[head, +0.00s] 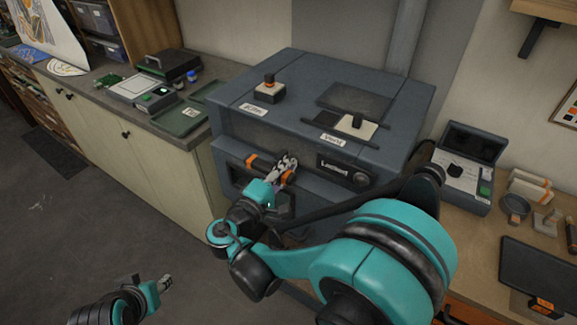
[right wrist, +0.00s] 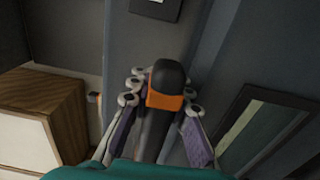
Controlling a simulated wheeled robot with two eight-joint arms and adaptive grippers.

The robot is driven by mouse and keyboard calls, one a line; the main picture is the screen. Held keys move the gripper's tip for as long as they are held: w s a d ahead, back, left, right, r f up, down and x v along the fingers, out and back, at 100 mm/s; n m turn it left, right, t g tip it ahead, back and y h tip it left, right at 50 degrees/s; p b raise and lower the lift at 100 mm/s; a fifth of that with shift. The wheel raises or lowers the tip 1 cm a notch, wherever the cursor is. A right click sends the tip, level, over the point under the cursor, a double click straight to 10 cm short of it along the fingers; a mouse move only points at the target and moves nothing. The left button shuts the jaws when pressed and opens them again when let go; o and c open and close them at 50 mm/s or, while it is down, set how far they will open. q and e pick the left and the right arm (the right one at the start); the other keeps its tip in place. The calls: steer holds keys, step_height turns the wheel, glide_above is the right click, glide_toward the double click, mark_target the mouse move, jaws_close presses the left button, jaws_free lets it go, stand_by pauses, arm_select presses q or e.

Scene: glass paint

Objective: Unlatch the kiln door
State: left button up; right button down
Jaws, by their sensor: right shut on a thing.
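The grey kiln (head: 300,66) stands in the middle of the head view, its front door facing me. A dark handle with orange bands (head: 262,165) runs along the upper front. My right gripper (head: 287,167) is at this handle, shut on it. In the right wrist view the fingers (right wrist: 160,98) lie on both sides of the black handle end and its orange band (right wrist: 164,101). The door looks closed, though my right arm hides much of it. My left gripper (head: 164,284) is low at the left, away from the kiln; its finger gap is too small to judge.
A counter (head: 205,112) with trays stands to the left. A control box (head: 463,168) and small tools sit on the right bench.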

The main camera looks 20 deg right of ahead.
steer(key=shift+f, duration=0.15)
stand_by(0.4)
steer(key=c, duration=1.4)
jaws_free()
steer(key=shift+o, duration=0.2)
steer(key=v, duration=0.8)
